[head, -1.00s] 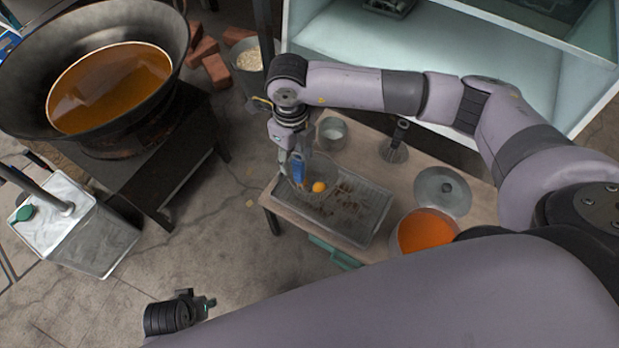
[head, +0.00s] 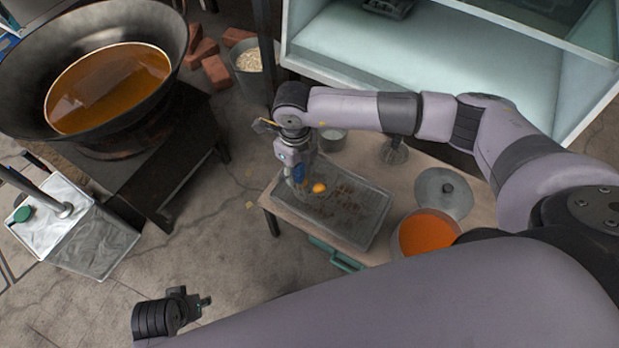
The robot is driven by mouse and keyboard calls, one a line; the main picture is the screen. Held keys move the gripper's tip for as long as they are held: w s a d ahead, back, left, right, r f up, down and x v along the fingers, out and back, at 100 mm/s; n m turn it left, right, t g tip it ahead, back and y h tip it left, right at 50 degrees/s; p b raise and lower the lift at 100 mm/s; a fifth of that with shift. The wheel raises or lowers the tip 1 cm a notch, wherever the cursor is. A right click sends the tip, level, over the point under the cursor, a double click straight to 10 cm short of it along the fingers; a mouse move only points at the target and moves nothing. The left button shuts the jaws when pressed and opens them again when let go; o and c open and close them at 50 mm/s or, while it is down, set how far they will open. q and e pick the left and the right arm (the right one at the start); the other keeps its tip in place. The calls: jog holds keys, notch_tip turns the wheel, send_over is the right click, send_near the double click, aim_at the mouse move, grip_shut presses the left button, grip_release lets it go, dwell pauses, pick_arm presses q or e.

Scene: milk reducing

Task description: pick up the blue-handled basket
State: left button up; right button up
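The blue handle of the basket (head: 298,173) shows over the left end of a grey tray (head: 372,222) on the low table. The basket's mesh is dark and hard to make out against the tray. A small orange round thing (head: 319,187) shows beside the handle; I cannot tell whether it is in the basket. My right gripper (head: 296,174) points down at the handle and covers part of it. Its fingers are too small and hidden to show whether they are closed. My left gripper (head: 201,303) is low at the left, over the floor, away from the table.
A wok of brown liquid (head: 110,85) stands on a stove at upper left. A pot of orange liquid (head: 428,232), a lid (head: 444,191) and a small metal cup (head: 333,138) stand on the table (head: 415,172). A metal can (head: 85,235) stands at left.

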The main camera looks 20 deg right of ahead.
grip_shut()
dwell(0.5)
